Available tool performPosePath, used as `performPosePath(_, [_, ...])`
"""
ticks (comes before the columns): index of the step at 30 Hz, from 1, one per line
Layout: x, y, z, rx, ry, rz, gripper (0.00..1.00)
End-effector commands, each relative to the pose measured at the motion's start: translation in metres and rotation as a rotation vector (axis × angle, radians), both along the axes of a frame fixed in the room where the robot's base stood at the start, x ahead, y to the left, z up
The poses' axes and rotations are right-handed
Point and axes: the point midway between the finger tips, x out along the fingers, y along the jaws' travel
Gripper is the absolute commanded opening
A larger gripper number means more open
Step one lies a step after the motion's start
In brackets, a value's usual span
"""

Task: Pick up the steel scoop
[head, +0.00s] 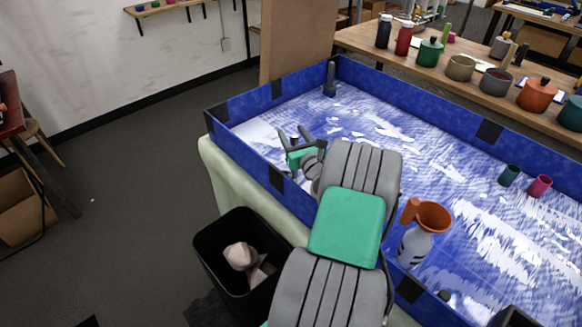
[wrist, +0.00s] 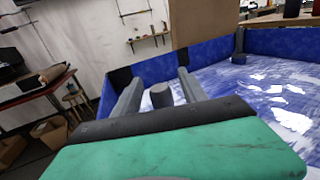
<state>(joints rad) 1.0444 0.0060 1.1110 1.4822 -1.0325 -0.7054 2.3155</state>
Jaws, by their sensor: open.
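My gripper (head: 294,135) is over the near left wall of the blue-walled tray (head: 245,108). Its two grey fingers are spread apart in the wrist view (wrist: 160,80). A short grey rounded piece shows between them, and I cannot tell whether it is part of my gripper. A dark grey upright piece with a wider base (head: 330,82) stands in the tray's far corner, well apart from my gripper. It also shows in the wrist view (wrist: 239,46). It may be the steel scoop, but its form is too small to be sure.
An orange funnel-like cup (head: 433,217) sits on a grey bottle (head: 415,246) beside my arm. Teal (head: 509,174) and pink (head: 540,185) cups are at the right. Pots line the back bench (head: 372,41). A black bin (head: 218,250) stands on the floor.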

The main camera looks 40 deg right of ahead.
Motion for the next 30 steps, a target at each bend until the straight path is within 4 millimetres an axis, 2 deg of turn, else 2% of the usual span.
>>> performPosePath(3, [0.0122, -0.0036, 0.0000, 0.000, 0.000, 0.001, 0.50])
performPosePath(10, [0.0126, -0.0046, -0.0001, 0.000, 0.001, -0.001, 0.48])
performPosePath(27, [0.0124, -0.0044, 0.0001, 0.000, 0.000, -0.001, 0.02])
performPosePath(30, [0.0124, -0.0044, 0.0001, 0.000, 0.000, -0.001, 0.00])
